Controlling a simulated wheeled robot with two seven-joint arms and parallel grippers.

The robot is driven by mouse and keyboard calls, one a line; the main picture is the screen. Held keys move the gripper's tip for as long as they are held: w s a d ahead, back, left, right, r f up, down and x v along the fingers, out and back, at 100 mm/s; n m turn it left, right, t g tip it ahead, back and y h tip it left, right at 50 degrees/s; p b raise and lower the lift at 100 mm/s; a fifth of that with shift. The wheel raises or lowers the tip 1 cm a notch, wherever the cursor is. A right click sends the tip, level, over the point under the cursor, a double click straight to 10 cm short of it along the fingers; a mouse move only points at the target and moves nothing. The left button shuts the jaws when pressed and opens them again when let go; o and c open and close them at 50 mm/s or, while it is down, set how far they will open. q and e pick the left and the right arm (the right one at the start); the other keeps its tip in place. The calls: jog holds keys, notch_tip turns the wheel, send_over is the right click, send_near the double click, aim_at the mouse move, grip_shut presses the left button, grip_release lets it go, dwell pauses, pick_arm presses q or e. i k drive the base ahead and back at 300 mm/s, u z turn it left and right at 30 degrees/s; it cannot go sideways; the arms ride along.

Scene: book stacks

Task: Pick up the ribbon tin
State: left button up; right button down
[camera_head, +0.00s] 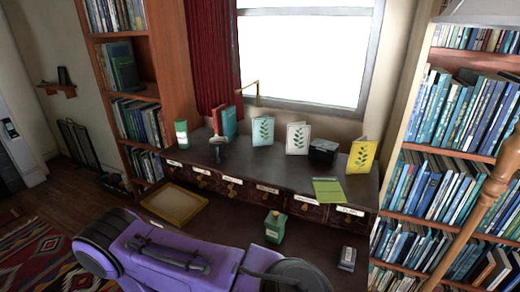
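No thing in the camera_head view can be surely read as the ribbon tin. A small grey box with a pale label (347,258) sits on the lower surface at the right. A green carton-like box (275,226) stands to its left. A green and white cylinder (181,133) stands upright at the left end of the upper shelf. A dark box (322,152) sits by the window between the cards. Any of these could be a tin; labels are too small to read. Neither of my grippers is in view.
A yellow-framed tray (174,204) lies below at the left. Bookcases (455,140) flank the desk. Floor is open at the left.

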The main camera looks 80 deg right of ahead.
aim_at(274, 236)
jog(key=i, duration=1.05)
jog(key=z, duration=2.6)
